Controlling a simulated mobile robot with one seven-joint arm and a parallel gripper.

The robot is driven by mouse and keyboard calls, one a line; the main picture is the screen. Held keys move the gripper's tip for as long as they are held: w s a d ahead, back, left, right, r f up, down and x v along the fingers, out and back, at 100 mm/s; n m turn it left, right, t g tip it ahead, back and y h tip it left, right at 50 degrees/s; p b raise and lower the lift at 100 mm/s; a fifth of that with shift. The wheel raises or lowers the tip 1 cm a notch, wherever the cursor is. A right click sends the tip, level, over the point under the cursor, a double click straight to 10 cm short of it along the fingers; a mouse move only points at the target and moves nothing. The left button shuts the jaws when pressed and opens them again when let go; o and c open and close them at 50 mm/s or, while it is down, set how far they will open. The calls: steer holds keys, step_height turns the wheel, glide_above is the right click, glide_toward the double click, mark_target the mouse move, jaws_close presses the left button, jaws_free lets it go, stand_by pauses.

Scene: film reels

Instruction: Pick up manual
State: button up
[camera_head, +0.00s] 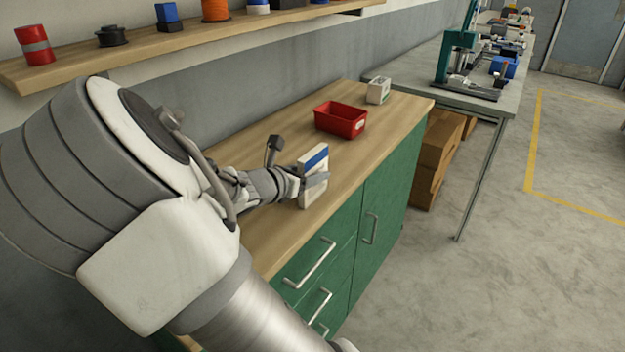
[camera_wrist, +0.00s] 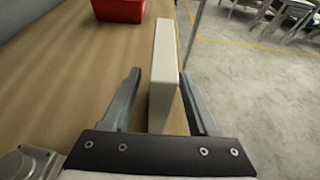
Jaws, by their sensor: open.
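The manual (camera_head: 313,159) looks like a white, book-like block with a blue band at the top, standing upright on the wooden counter near its front edge. In the wrist view the manual (camera_wrist: 163,75) shows as a pale upright slab between my fingers. My gripper (camera_head: 312,181) is at the manual in the head view, with a finger across its face. In the wrist view my gripper (camera_wrist: 161,90) is open, one finger on each side of the manual. A gap shows on the left side; the right finger is close, and I cannot tell if it touches.
A red bin (camera_head: 340,120) stands farther along the counter (camera_head: 392,128), with a small white box (camera_head: 378,90) behind it. A shelf (camera_head: 190,38) with spools and cans runs above on the left. The counter drops off to the floor at right.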

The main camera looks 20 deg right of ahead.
mark_target(306, 157)
steer(key=shift+w+d+f, duration=0.2)
steer(key=shift+w+d, duration=0.15)
steer(key=shift+d, duration=0.1)
jaws_close()
steer(key=shift+r, duration=0.1)
steer(key=shift+r, duration=0.5)
step_height(306, 157, up, 3)
steer(key=shift+p, duration=0.9)
steer(key=s+d+r+p, duration=0.3)
steer(key=s+d+r, duration=0.2)
steer(key=s, duration=0.5)
steer(key=shift+s+d+r, duration=0.15)
steer(key=shift+s+r, duration=0.1)
steer(key=shift+r, duration=0.65)
